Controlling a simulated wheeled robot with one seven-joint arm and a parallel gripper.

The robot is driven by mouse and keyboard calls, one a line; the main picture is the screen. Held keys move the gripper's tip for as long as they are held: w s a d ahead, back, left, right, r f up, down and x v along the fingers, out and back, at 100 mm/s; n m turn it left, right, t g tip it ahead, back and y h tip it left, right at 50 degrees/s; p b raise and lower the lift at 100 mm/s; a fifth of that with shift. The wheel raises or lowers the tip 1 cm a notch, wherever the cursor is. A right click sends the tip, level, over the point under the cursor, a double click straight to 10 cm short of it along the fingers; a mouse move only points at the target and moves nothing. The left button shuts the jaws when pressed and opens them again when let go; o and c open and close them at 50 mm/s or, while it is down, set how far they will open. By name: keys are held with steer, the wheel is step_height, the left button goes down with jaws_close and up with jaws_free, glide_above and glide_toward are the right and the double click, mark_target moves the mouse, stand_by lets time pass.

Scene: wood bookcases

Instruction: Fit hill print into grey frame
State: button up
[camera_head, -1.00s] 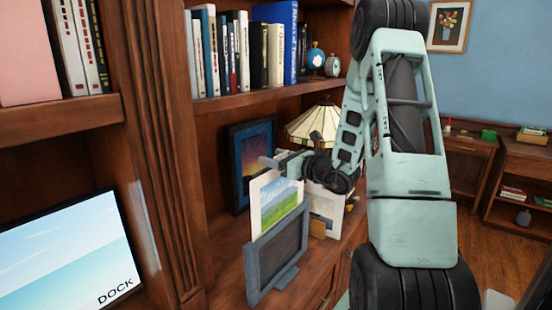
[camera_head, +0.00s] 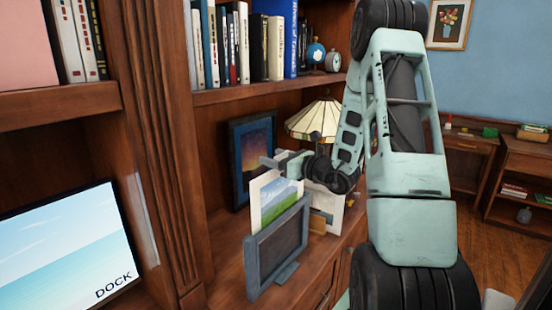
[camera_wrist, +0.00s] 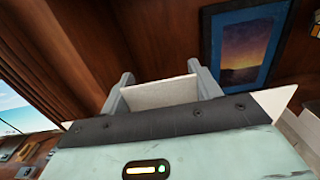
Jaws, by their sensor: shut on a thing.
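The hill print (camera_head: 278,197), a white-bordered picture of green hills and blue sky, stands upright at the grey frame (camera_head: 277,248). Its lower part is hidden behind the frame's front; I cannot tell how well it sits in the slot. The frame stands upright on the wooden shelf top, with a dark panel and a foot at its front. My gripper (camera_head: 285,160) is shut on the print's top edge. In the wrist view a pale panel (camera_wrist: 160,93) shows beyond my gripper, between two grey uprights; the fingertips are hidden there.
A dark blue framed sunset picture (camera_head: 252,160) stands behind, also in the wrist view (camera_wrist: 245,50). A striped-shade lamp (camera_head: 316,120) and a pale frame (camera_head: 326,208) stand close to the right. A seascape panel marked DOCK (camera_head: 65,250) is at left.

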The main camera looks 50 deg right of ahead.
mark_target(281, 209)
steer(key=shift+f+b, duration=7.55)
steer(key=shift+f, duration=0.95)
steer(key=o, duration=1.4)
